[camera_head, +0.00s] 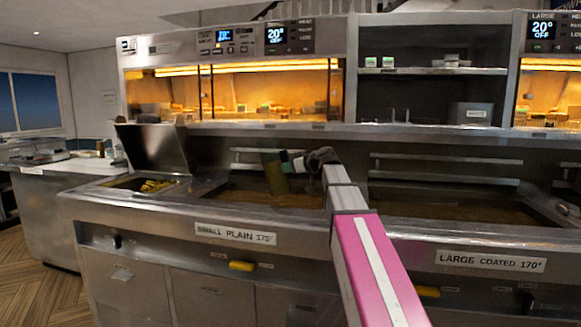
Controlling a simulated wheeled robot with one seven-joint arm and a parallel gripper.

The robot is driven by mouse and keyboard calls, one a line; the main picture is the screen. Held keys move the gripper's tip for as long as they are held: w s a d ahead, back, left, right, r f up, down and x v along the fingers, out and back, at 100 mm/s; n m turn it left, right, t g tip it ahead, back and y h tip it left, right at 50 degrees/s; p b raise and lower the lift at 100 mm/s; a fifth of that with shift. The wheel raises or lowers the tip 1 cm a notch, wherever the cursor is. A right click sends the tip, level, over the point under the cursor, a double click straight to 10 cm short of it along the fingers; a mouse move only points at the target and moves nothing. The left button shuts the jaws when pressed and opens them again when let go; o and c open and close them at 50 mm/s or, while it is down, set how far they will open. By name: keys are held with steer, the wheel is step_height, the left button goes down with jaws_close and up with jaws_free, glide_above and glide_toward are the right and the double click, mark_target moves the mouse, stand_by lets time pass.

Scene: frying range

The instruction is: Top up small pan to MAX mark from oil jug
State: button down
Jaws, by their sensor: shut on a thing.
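The small pan (222,194) is the left oil well in the steel range, above the label "SMALL PLAIN 175°". Brownish oil shows in it; I cannot make out a MAX mark or the exact level. The oil jug (275,176), olive-coloured, is over the small pan and looks slightly tilted. Its lower end is close to the oil, and I cannot tell whether it touches. No stream of oil can be made out. My gripper (299,165) is shut on the jug at its upper right side. The fingers are small and partly hidden.
The large coated pan (450,209) lies to the right. A raised steel lid (157,148) and a bay with yellow food (158,185) stand to the left. Lit warming cabinets (265,92) run behind, above the pans. A side counter (55,168) is at far left.

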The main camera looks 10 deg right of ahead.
mark_target(282, 173)
steer(key=shift+w+a+f+t+y, duration=0.6)
steer(key=shift+f+y, duration=0.1)
steer(key=shift+f, duration=0.1)
steer(key=shift+w+a+f+t+y, duration=0.5)
steer(key=shift+a+f+y, duration=0.1)
steer(key=shift+f+y, duration=0.15)
step_height(282, 173, up, 3)
steer(key=shift+f, duration=0.1)
steer(key=shift+s, duration=0.15)
